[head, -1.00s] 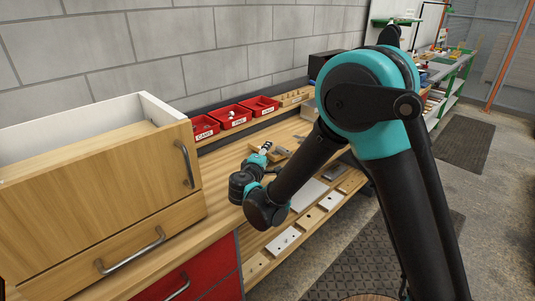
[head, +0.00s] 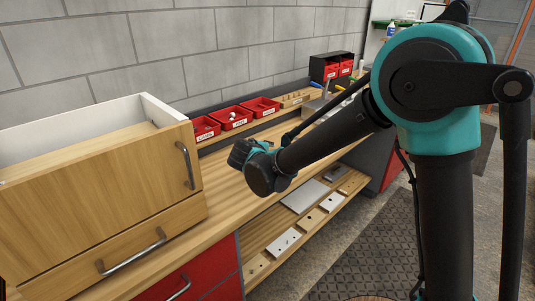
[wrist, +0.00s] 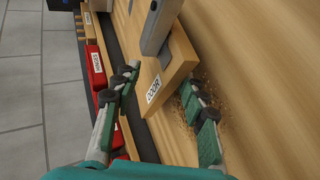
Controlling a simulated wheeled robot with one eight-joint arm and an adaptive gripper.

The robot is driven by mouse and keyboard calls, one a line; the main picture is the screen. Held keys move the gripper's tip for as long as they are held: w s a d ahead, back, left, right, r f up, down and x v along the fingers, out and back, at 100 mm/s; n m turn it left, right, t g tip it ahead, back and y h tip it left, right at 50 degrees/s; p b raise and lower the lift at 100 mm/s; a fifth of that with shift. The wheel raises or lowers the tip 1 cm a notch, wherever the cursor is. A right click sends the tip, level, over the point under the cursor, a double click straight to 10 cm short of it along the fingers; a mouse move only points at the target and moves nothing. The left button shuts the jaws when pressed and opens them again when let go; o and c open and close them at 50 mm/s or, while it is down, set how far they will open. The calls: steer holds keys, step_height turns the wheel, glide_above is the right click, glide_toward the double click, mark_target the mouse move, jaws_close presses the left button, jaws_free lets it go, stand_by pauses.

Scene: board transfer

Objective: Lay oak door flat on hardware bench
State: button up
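In the head view my gripper (head: 240,152) is over the hardware bench (head: 213,186), which also shows in the wrist view (wrist: 255,100).
A drawer cabinet (head: 90,205) stands on the bench at left. Red labelled bins (head: 232,118) line the back by the block wall. A lower shelf (head: 265,245) holds plates and blocks. Sawdust lies beside the right finger in the wrist view. Bare bench lies right of the cabinet.

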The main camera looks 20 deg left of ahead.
steer(key=g, duration=0.4)
steer(key=shift+s+d+r, duration=0.1)
steer(key=shift+r, duration=0.25)
steer(key=shift+s+g+h, duration=0.2)
steer(key=shift+g+h, duration=0.1)
steer(key=shift+g, duration=0.7)
steer(key=shift+s+d+r, duration=0.1)
steer(key=shift+s+r, duration=0.25)
steer(key=shift+s, duration=0.4)
steer(key=shift+s+r, duration=0.3)
steer(key=shift+s, duration=0.45)
steer(key=o, duration=0.6)
